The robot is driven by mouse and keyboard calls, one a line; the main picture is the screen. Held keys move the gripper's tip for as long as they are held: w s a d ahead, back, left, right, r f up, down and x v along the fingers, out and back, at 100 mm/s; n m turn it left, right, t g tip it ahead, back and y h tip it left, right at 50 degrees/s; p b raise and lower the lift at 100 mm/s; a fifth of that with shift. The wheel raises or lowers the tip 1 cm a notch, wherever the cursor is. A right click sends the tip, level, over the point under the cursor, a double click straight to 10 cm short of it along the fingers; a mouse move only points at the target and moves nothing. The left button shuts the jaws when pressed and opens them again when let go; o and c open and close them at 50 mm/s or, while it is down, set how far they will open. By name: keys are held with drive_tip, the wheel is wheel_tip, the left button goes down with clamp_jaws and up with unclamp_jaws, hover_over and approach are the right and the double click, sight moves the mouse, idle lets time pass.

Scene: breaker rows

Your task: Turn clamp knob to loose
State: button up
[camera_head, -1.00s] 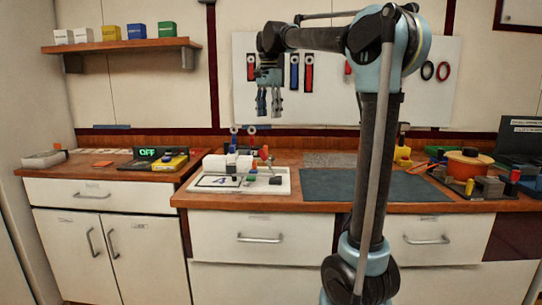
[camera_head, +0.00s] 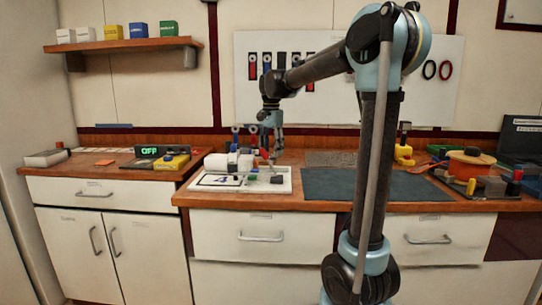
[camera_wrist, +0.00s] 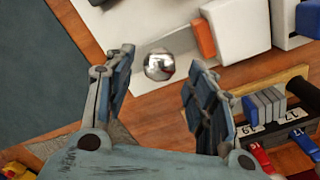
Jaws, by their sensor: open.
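A round, shiny metal knob (camera_wrist: 159,64), which seems to be the clamp knob, shows in the wrist view. My gripper (camera_wrist: 160,72) is open, with one finger on each side of the knob and visible gaps between. I cannot tell how far below the fingertips the knob lies, or its turn position. In the head view my gripper (camera_head: 276,150) points down at the back right of the white tray (camera_head: 218,187). The knob cannot be made out there.
White blocks (camera_wrist: 240,28) and an orange block (camera_wrist: 203,38) are close to the knob. A wooden rack (camera_wrist: 285,88) with grey plates and numbered tags is at the right. A dark mat (camera_head: 365,184) lies right of the tray. A yellow device (camera_head: 170,162) stands left.

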drive_tip(key=shift+f, duration=1.05)
drive_tip(key=c, duration=1.1)
drive_tip(key=shift+o, duration=0.2)
